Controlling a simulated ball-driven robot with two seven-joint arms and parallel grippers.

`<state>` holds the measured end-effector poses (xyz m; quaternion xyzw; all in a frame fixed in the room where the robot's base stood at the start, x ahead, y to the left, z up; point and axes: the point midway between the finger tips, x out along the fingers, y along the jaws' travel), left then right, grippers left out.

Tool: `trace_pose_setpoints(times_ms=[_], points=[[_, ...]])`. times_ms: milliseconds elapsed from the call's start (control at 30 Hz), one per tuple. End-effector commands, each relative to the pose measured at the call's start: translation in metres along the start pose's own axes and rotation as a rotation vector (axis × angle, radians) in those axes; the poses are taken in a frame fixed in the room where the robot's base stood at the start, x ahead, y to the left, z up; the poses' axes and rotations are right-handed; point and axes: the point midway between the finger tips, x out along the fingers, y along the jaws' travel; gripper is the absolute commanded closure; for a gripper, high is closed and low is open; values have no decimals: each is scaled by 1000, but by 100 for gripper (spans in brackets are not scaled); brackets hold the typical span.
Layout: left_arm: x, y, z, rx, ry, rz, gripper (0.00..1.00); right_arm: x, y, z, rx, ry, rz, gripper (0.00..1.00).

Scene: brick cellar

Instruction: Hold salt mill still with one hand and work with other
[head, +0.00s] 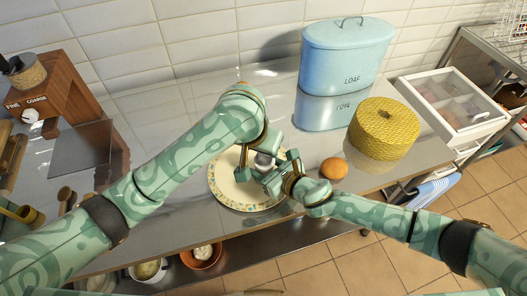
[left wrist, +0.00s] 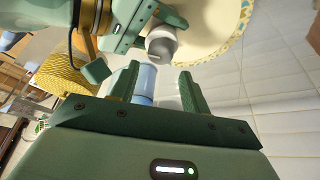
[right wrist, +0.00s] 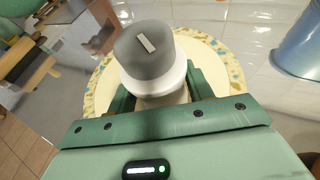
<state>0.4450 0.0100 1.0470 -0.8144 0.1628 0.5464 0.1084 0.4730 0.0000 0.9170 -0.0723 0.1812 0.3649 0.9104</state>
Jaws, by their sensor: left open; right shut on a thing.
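The salt mill (right wrist: 150,55) has a grey cap with a pale rectangular mark and a white body. My right gripper (head: 272,178) is shut around its body, and the mill is over the plate with the patterned rim (head: 222,195). Whether its base touches the plate is hidden. My left gripper (left wrist: 160,72) is open and empty. In the left wrist view the grey cap (left wrist: 161,40) is just beyond its fingertips, with no contact visible. In the head view the mill (head: 263,160) is partly covered by both grippers.
An orange (head: 333,168) lies right of the plate. A yellow woven basket (head: 383,128) and a blue loaf tin (head: 343,62) stand behind it. A wooden grinder (head: 60,90) is at far left. Bowls (head: 203,255) sit below the counter's front edge.

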Motion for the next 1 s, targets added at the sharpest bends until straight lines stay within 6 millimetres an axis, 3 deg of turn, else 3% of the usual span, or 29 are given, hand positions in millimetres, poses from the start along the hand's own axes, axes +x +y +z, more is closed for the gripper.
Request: trace_pose_setpoints(times_ms=[100,300,667,800,1000], points=[[26,-1,0,-1,-1,-3,54,0,0,0,0,0,0,77],[53,0,-1,0,1,-2,54,0,0,0,0,0,0,77],[60,0,-1,1,4,-1,54,0,0,0,0,0,0,77],[60,0,-1,1,4,-1,86,0,0,0,0,0,0,77],[60,0,-1,5,3,1,86,0,0,0,0,0,0,77]])
